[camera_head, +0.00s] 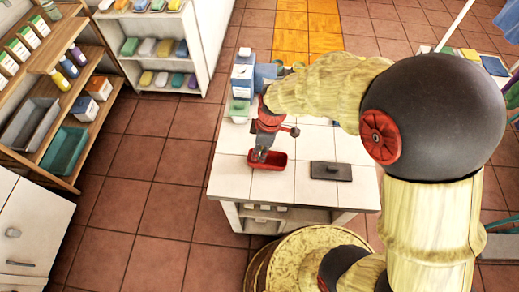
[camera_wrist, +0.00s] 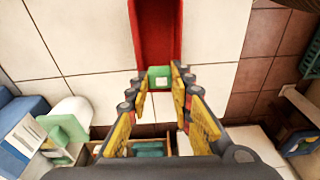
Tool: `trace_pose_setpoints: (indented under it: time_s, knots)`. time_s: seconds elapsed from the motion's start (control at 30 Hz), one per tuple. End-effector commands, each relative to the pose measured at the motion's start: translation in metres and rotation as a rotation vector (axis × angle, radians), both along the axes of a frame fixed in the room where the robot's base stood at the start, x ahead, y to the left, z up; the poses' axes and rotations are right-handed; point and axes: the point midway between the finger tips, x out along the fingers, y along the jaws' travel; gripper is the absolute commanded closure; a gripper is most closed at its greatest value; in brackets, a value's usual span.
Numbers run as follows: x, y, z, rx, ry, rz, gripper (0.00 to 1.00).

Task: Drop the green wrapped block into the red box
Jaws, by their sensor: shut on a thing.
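The green wrapped block (camera_wrist: 160,78) shows in the wrist view as a small green piece with a pale label. It sits between the fingertips of my gripper (camera_wrist: 160,84), which is shut on it. The red box (camera_wrist: 155,30) is a long open tray on the white tiled top, just beyond the fingertips in that view. In the head view my gripper (camera_head: 260,154) points down at the left part of the red box (camera_head: 277,162). The block cannot be made out there. Its height above the box is hard to tell.
A dark flat tray with a handle (camera_head: 331,171) lies right of the red box on the white counter (camera_head: 303,190). A blue and white carton (camera_head: 243,72) stands at the counter's back left. Stocked shelves (camera_head: 160,50) stand further left. The tiled floor between is clear.

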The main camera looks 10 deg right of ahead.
Motion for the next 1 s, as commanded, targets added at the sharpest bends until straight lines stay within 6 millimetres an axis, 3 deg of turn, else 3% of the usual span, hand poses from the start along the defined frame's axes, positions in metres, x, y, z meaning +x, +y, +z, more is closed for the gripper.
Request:
trace_pose_setpoints:
  time_s: [0.47,0.5,0.83,1.0]
  knots:
    - [0.0001,0.0000,-0.0004,0.000,0.000,0.000,0.92]
    - [0.0001,0.0000,-0.0003,0.000,0.000,0.000,0.76]
    - [0.0000,0.0001,-0.0004,0.000,0.000,0.000,0.57]
    - [0.0000,0.0001,-0.0004,0.000,0.000,0.000,0.57]
